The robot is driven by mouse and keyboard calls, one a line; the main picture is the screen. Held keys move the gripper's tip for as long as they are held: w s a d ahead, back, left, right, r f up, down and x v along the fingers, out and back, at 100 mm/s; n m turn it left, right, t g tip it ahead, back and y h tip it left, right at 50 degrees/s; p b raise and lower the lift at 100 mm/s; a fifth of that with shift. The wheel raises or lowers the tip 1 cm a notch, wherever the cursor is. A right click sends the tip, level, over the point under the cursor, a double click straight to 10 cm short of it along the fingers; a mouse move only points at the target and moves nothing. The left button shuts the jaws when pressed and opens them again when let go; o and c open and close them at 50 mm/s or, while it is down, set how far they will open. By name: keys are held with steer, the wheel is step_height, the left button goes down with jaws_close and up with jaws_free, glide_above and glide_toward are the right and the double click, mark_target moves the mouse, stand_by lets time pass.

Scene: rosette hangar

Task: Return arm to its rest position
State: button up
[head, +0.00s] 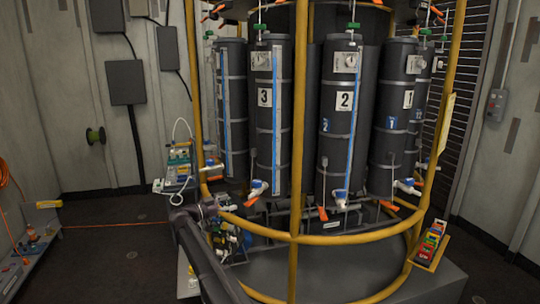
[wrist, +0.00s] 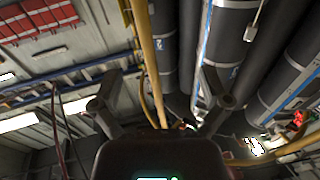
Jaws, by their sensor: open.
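My arm (head: 205,258) rises from the bottom edge of the head view and bends near the yellow cage around the dark cylinders. My gripper (wrist: 160,86) shows in the wrist view with its two dark fingers spread wide apart and nothing between them. A yellow post (wrist: 147,60) stands behind the gap between the fingers, and dark cylinders (wrist: 228,50) are to its right. In the head view the gripper itself is hard to make out against the clutter behind the arm's bend.
A yellow rail (head: 297,120) crosses in front of the numbered cylinders (head: 344,110). A small rack (head: 178,168) hangs left of the cage. A tray with coloured items (head: 432,245) sits at the right. A low shelf (head: 30,250) stands at far left, with open floor (head: 110,240) between.

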steer(key=w+d+r+n+t+y+p, duration=0.1)
steer(key=w+d+r+n+t+y, duration=0.2)
steer(key=d+r+n+t+y, duration=0.5)
steer(key=s+d+f+n+g+y+p, duration=0.1)
steer(key=s+d+f+n+g+y, duration=0.4)
steer(key=s+f, duration=0.4)
steer(key=s+d+f+n+g+y+p, duration=0.1)
steer(key=s+d+f+n+g+y, duration=0.3)
steer(key=s+f+y, duration=0.45)
steer(key=s+d+f+m+g+h, duration=0.2)
steer(key=s+d, duration=0.5)
steer(key=s, duration=0.4)
steer(key=s+d+f+m+g+h+p, duration=0.1)
steer(key=s+d+f+m+g+h, duration=0.1)
steer(key=s+d+g, duration=0.4)
steer(key=s+d+f+h, duration=0.1)
steer(key=s+d+f, duration=0.1)
steer(key=s, duration=0.3)
steer(key=shift+s+d+m+g+h, duration=0.2)
steer(key=shift+m+g+h, duration=0.1)
steer(key=shift+g+h, duration=0.1)
